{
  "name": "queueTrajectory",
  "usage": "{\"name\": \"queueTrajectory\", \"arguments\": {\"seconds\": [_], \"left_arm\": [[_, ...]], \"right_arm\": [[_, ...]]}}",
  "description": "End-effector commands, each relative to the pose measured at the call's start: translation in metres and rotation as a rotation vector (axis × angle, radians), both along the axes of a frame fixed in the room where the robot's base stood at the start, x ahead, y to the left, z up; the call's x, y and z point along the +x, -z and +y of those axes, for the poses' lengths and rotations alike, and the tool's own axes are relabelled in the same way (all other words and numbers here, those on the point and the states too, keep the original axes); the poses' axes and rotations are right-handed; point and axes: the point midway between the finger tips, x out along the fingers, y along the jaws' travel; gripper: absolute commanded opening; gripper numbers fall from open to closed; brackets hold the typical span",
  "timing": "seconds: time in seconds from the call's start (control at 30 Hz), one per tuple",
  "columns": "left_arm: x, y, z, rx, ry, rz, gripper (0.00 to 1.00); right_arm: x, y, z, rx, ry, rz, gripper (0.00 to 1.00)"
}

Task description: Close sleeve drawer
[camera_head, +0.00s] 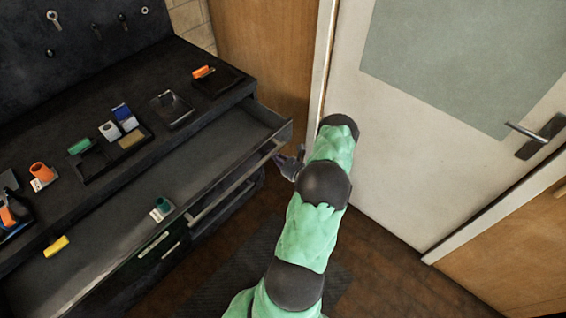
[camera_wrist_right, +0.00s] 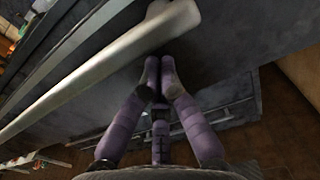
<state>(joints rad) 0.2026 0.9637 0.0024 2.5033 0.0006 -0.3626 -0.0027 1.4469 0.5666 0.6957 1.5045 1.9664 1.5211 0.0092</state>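The sleeve drawer (camera_head: 215,153) is a long dark drawer pulled out of the black workbench in the head view. A pale handle bar (camera_head: 232,182) runs along its front; a thick metal bar (camera_wrist_right: 95,78) also crosses the right wrist view. My right gripper (camera_head: 290,163) is by the right end of the drawer front. In the wrist view its purple fingers (camera_wrist_right: 160,72) are together at the tips, just below the bar and against or close to a dark panel. I cannot tell whether they touch it. Nothing shows between them. My left gripper is out of view.
In the drawer lie a yellow piece (camera_head: 56,246) and a green piece (camera_head: 160,209). The bench top (camera_head: 150,85) holds several trays and small parts. A white door (camera_head: 400,130) with a lever handle stands to the right. Brown floor (camera_head: 385,275) is open in front of it.

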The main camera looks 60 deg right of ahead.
Motion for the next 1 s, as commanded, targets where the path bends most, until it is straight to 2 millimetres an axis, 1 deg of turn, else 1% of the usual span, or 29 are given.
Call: {"name": "queueTrajectory", "arguments": {"seconds": [0.03, 0.2, 0.4, 0.6, 0.8, 1.0], "left_arm": [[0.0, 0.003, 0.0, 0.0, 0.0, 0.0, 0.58], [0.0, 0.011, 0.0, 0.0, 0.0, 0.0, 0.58], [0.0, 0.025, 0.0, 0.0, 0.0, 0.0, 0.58], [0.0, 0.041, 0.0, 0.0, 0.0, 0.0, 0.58], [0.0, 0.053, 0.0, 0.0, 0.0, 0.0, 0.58], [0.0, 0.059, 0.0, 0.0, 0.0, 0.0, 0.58]], "right_arm": [[0.016, 0.0, -0.003, -0.003, -0.007, -0.003, 0.0], [0.062, 0.001, -0.016, -0.005, -0.005, -0.004, 0.0], [0.115, 0.002, -0.032, -0.004, -0.004, -0.003, 0.0], [0.162, 0.002, -0.045, -0.004, -0.003, -0.003, 0.0], [0.195, 0.002, -0.055, -0.002, -0.001, -0.001, 0.0], [0.214, 0.001, -0.061, -0.001, -0.001, -0.001, 0.0]]}}
